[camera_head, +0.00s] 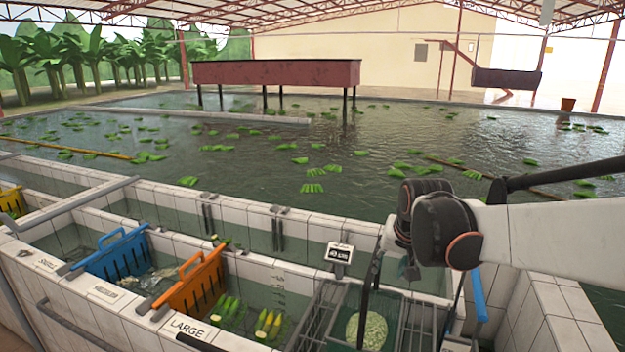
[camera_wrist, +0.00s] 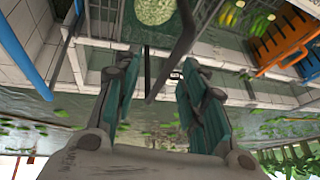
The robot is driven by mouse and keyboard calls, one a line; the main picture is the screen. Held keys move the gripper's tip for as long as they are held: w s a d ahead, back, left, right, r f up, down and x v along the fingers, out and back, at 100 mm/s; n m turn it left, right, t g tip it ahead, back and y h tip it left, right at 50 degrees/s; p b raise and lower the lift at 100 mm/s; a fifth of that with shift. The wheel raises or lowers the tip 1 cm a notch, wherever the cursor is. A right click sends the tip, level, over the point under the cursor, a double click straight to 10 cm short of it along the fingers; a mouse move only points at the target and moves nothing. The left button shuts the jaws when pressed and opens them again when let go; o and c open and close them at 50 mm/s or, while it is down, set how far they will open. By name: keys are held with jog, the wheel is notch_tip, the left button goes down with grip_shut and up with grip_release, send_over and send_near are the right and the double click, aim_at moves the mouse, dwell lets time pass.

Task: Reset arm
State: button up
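My arm (camera_head: 540,235) reaches in from the right in the head view, with dark wrist joints above the near tank wall. My gripper (camera_wrist: 156,80) shows in the wrist view with its two teal-padded fingers spread apart and nothing between them. In the head view its fingers are mostly hidden behind or below the wrist. The wrist view is upside down, with the water and plants at the bottom.
A pale green round clump (camera_head: 368,330) lies in a metal rack by a small display (camera_head: 339,253). Orange (camera_head: 190,288) and blue (camera_head: 115,256) dividers stand in the near trough; banana bunches (camera_head: 268,322) lie right of the orange one. Green bunches float across the large pool (camera_head: 300,140).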

jog(key=s+f+n+b, duration=0.2)
jog(key=s+f+b, duration=0.7)
jog(key=s, duration=0.3)
jog(key=s+f+n+t+b, duration=0.1)
jog(key=s+f+b, duration=0.8)
jog(key=s+f, duration=0.2)
jog(key=shift+s+n+t+b, duration=0.3)
jog(key=shift+s+n+b, duration=0.1)
jog(key=shift+s, duration=0.45)
